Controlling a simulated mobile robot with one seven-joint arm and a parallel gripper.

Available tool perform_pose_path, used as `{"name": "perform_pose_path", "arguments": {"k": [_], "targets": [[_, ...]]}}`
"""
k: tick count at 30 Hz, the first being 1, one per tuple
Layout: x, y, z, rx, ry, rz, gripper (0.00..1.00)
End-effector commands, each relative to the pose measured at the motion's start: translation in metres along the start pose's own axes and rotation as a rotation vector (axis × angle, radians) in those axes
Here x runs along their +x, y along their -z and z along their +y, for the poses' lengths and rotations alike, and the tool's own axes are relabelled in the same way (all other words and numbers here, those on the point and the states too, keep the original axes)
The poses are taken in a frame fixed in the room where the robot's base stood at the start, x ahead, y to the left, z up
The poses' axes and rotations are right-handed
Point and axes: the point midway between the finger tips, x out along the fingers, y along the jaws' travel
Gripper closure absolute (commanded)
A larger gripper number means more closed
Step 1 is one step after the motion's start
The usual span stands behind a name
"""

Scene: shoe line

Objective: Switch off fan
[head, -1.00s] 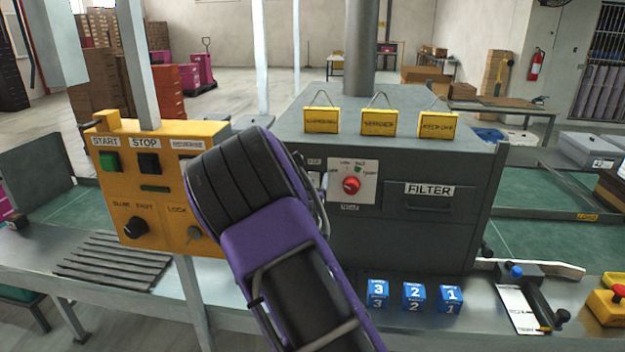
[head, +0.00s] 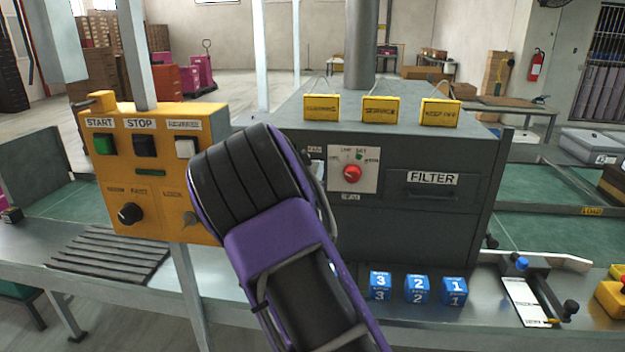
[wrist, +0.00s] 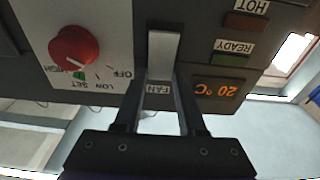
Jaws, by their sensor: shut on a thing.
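The fan switch (wrist: 163,52) is a pale lever on the dark grey machine panel, above an upside-down FAN label (wrist: 158,88) in the wrist view. My gripper (wrist: 163,76) reaches up to it with one dark finger on each side, shut on its lower end. The grey filter machine (head: 420,232) stands behind the arm.
A red knob (wrist: 74,47) sits beside the switch; a 20 °C display (wrist: 218,88) and READY label (wrist: 233,46) are on its other side. A yellow control box (head: 150,180) stands left of my arm. Blue numbered blocks (head: 417,289) lie on the bench in front.

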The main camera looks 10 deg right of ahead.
Motion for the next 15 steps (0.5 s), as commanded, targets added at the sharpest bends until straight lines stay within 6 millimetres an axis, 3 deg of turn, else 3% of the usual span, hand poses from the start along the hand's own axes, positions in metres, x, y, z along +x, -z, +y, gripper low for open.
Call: {"name": "perform_pose_path", "arguments": {"k": [1,15], "targets": [[-0.0013,-0.0083,-0.0001,0.001,0.000,0.020,1.00],[-0.0053,-0.0076,0.0001,0.000,-0.001,0.229,1.00]]}}
